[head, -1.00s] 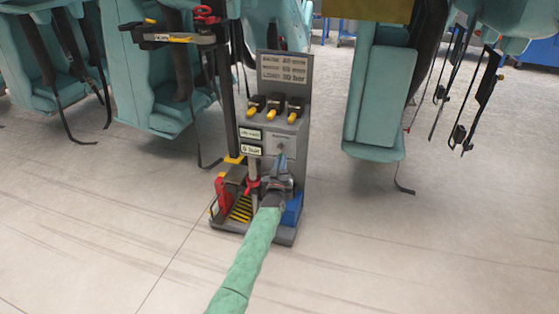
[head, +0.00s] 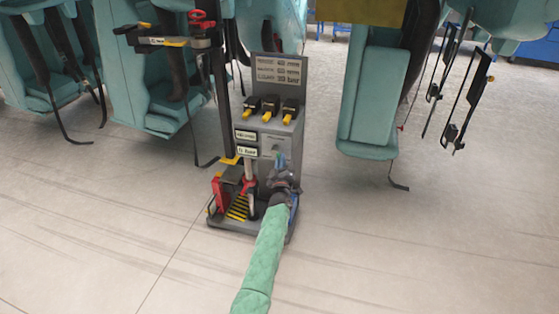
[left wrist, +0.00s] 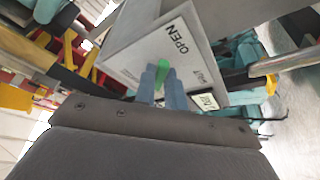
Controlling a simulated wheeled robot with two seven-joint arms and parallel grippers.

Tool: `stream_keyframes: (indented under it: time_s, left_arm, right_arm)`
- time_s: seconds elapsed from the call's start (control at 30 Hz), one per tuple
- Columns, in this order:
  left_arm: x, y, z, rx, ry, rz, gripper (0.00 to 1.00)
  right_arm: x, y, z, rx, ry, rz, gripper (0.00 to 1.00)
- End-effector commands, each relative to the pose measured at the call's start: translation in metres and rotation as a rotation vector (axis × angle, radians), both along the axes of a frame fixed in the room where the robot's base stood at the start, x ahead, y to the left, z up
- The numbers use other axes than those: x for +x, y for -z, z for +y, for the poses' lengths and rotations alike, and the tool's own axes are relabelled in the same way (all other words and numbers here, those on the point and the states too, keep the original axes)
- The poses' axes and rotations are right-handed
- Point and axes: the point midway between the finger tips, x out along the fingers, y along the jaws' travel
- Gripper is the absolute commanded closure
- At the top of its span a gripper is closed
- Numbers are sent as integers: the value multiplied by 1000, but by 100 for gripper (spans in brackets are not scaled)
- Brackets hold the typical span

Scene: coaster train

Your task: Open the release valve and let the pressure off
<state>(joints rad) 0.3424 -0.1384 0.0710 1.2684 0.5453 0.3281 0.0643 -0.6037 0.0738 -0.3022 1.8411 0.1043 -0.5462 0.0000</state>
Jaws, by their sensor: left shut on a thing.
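The release valve sits on the grey panel (head: 279,141) of the pump stand, at the right of its front. In the left wrist view, the valve's small green handle (left wrist: 162,72) shows between my fingertips, next to the word OPEN on the panel face (left wrist: 140,62). My left gripper (head: 280,160) is shut on this handle, and its fingers (left wrist: 161,86) also show in the wrist view. The gripper hides most of the valve in the head view. A small pressure readout (head: 246,151) is left of the valve; its digits are hard to read. My right gripper is not in view.
Three yellow-tipped black levers (head: 270,109) stand above the valve. Teal seats (head: 375,110) hang on both sides. The floor in front is clear.

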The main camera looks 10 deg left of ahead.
Motion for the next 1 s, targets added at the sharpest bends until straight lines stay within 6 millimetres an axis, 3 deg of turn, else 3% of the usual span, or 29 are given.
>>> stream_keyframes:
  time_s: [0.6,0.63,0.73,1.0]
  left_arm:
    - [0,-1,-1,-43,0,2,100]
    - [0,-1,-1,-43,0,2,84]
    - [0,-1,-1,-42,-1,2,66]
    - [0,-1,-1,-42,0,1,66]
  right_arm:
    - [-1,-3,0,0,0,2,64]
    - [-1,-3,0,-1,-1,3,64]
    - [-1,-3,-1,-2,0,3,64]
    - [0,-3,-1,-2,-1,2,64]
